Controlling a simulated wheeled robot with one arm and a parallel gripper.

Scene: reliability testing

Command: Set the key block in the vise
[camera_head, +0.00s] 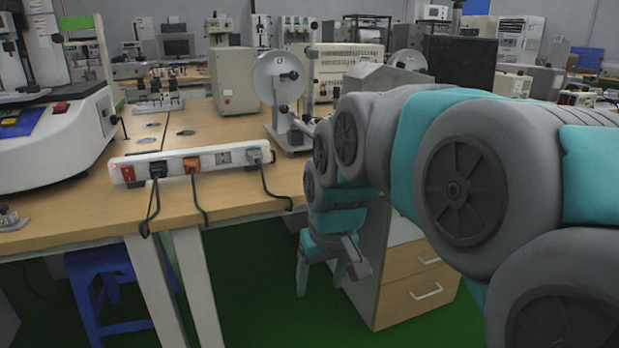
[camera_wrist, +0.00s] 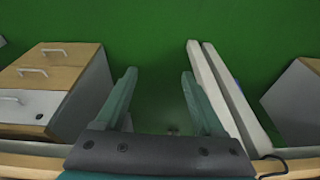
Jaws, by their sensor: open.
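My gripper (camera_head: 328,272) hangs in front of the workbench, below the tabletop level and beside the drawer cabinet. It is open and empty. In the wrist view its two teal fingers (camera_wrist: 158,75) stand apart, with only green floor between them. I cannot pick out the key block in either view. I cannot tell for sure which thing is the vise. A small metal fixture (camera_head: 157,103) stands towards the back left of the bench, and another small metal piece (camera_head: 10,218) is cut off at the left edge.
The wooden workbench (camera_head: 105,217) has a power strip (camera_head: 192,161) with hanging cables along its front. A reel device (camera_head: 280,82) and a beige box (camera_head: 234,82) stand on it. A drawer cabinet (camera_head: 408,262) is close to my gripper. A blue stool (camera_head: 100,265) is under the bench.

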